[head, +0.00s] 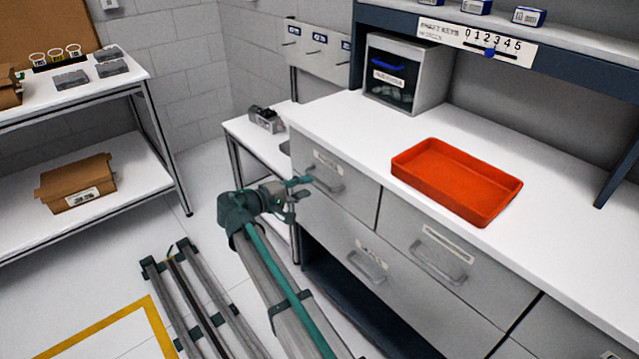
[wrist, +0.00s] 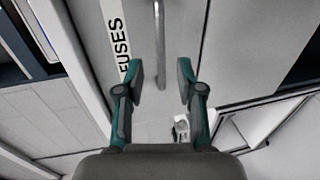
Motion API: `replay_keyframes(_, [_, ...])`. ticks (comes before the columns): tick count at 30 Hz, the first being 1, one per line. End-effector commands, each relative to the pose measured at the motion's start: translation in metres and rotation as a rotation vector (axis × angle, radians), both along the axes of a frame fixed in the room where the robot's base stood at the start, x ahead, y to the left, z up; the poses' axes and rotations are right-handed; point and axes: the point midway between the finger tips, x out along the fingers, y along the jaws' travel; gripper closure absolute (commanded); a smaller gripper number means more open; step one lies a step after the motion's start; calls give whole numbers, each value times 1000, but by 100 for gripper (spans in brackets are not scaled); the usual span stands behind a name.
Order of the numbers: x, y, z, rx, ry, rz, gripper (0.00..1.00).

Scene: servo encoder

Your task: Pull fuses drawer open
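The fuses drawer (head: 352,196) is the grey upper-left drawer under the white worktop, and its front looks flush with the cabinet. Its label reads FUSES in the wrist view (wrist: 119,35). Its bar handle (head: 332,186) sits below the label; in the wrist view the handle (wrist: 159,40) runs up and down the picture. My gripper (head: 301,187) is open and empty just in front of the handle's left side. In the wrist view my fingertips (wrist: 160,78) are apart on either side of the handle's line. I cannot tell whether they touch it.
An orange tray (head: 455,180) and a grey bin (head: 405,75) stand on the worktop. Other drawers with handles (head: 440,262) lie below and to the right. A low side table (head: 255,138) adjoins the cabinet's left.

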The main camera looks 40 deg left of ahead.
Motion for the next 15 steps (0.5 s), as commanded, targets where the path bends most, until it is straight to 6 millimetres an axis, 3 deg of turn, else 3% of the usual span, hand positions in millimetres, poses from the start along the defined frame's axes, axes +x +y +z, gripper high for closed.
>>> replay_keyframes(9, [48,-10,-11,0,1,-2,63])
replay_keyframes(15, [60,-13,-13,0,1,0,63])
